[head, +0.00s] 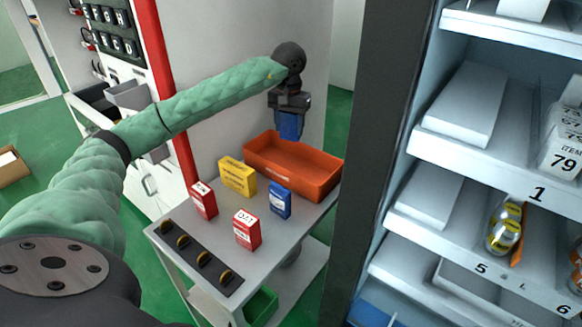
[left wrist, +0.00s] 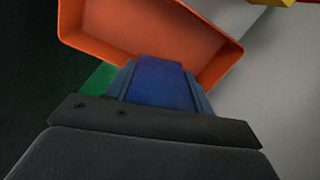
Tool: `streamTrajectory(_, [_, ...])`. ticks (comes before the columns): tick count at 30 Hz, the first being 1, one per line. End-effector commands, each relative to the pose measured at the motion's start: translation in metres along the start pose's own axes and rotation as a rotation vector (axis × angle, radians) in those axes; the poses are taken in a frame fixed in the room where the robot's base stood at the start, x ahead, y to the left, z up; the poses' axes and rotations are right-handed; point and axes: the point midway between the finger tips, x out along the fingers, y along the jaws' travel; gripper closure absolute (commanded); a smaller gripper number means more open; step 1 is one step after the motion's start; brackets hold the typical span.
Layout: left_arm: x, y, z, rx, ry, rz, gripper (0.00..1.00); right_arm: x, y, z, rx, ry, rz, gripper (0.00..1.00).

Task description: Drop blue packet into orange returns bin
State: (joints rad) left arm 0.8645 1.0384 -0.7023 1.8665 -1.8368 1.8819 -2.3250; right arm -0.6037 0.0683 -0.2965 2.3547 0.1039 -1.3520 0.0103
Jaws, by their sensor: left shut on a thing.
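My left gripper (head: 290,116) is shut on a blue packet (head: 290,125) and holds it in the air. It hangs above the back part of the orange bin (head: 330,182), which stands at the back of the grey cart. In the left wrist view the blue packet (left wrist: 165,84) sits between the fingers and covers part of the orange bin (left wrist: 222,62). The part of the bin floor that shows is empty. A second blue packet (head: 280,200) stands on the cart in front of the bin. My right gripper does not show.
A yellow box (head: 237,176) and two red boxes, one left (head: 203,200) and one in front (head: 247,230), stand on the cart (head: 262,272). A dark strip with several knobs (head: 196,257) lies along its front left. A shelved vending cabinet (head: 470,150) rises at the right.

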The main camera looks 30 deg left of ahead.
Motion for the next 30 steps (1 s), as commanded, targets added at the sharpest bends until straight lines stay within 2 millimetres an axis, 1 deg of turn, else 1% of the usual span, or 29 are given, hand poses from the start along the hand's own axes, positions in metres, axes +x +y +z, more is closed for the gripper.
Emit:
streamTrajectory(1, [0.007,0.0,0.0,0.0,-0.001,0.0,0.71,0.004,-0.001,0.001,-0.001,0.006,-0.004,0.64])
streamTrajectory(7, [0.023,0.0,0.0,0.0,-0.001,-0.001,0.71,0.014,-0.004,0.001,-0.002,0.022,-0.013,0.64])
streamTrajectory(12, [0.028,0.0,0.0,0.0,0.0,0.0,0.71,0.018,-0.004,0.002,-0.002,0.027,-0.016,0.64])
streamTrajectory(20, [0.029,0.0,0.0,0.0,0.0,0.0,0.71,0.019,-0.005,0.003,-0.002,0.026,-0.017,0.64])
streamTrajectory(21, [0.029,0.0,0.0,0.0,0.0,0.0,0.46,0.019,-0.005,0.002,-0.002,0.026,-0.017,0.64])
streamTrajectory(23, [0.029,0.0,0.0,0.0,0.0,0.0,0.34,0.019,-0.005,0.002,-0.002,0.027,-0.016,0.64])
streamTrajectory(24, [0.029,0.0,0.0,-0.001,0.0,-0.001,0.26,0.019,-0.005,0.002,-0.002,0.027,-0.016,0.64])
streamTrajectory(25, [0.029,0.0,0.0,-0.001,0.0,-0.001,0.22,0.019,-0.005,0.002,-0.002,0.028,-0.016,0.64])
streamTrajectory(30, [0.029,0.0,0.0,-0.001,0.0,-0.001,0.22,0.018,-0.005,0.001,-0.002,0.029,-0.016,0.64])
